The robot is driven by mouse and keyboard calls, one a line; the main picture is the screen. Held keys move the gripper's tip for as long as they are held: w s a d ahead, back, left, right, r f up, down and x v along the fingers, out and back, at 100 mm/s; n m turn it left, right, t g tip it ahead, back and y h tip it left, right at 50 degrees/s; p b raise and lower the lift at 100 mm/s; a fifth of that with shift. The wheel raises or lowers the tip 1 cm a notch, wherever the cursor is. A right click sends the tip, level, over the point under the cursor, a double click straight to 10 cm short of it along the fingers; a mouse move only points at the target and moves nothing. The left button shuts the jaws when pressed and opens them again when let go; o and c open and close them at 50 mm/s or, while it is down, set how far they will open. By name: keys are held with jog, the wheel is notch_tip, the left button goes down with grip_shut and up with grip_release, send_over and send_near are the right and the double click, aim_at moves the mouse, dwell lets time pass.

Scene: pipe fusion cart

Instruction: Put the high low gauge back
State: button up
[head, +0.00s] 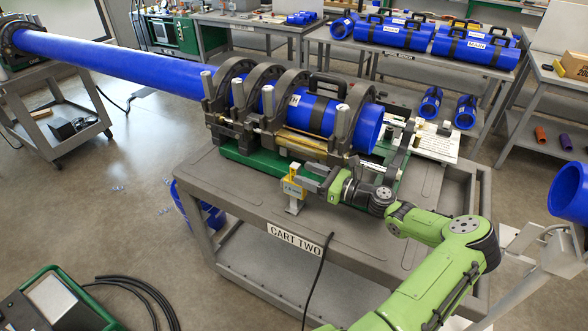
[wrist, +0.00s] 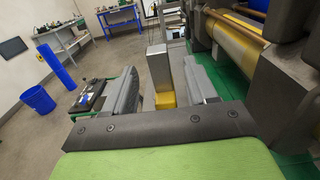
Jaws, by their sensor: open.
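The high low gauge (head: 292,188) is a small yellow piece with a pale label. It appears upright, above a pale foot at the front edge of the cart top, left of my gripper (head: 312,178). In the wrist view, my gripper (wrist: 170,88) is open, with one grey finger on each side. The gauge's yellow part (wrist: 165,100) and a grey upright block (wrist: 159,66) show between and just beyond the fingers. I cannot tell whether either finger touches it. Its lower part is hidden in the wrist view.
Cart two (head: 255,205) carries a green-based fusion machine (head: 232,148) clamping a long blue pipe (head: 120,60) just behind my gripper. A pale printed board (head: 432,138) lies at the right. The cart top is bare at front right. A black cable (head: 318,270) hangs down the front.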

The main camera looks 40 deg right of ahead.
jog(key=v, duration=0.6)
jog(key=w+a+n+g, duration=0.3)
jog(key=a+n+g, duration=1.1)
jog(key=a, duration=0.7)
jog(key=s+a+r+n+t+h, duration=0.1)
jog(key=s+a+r+n+h, duration=0.2)
jog(key=s+a+r+n, duration=0.3)
jog(key=s+a+r+n+t+h, duration=0.1)
jog(key=s+a+r+n+h, duration=0.2)
jog(key=s+n, duration=0.9)
jog(key=s+a+r, duration=0.1)
jog(key=a+r, duration=0.2)
jog(key=r, duration=0.2)
jog(key=shift+t, duration=0.3)
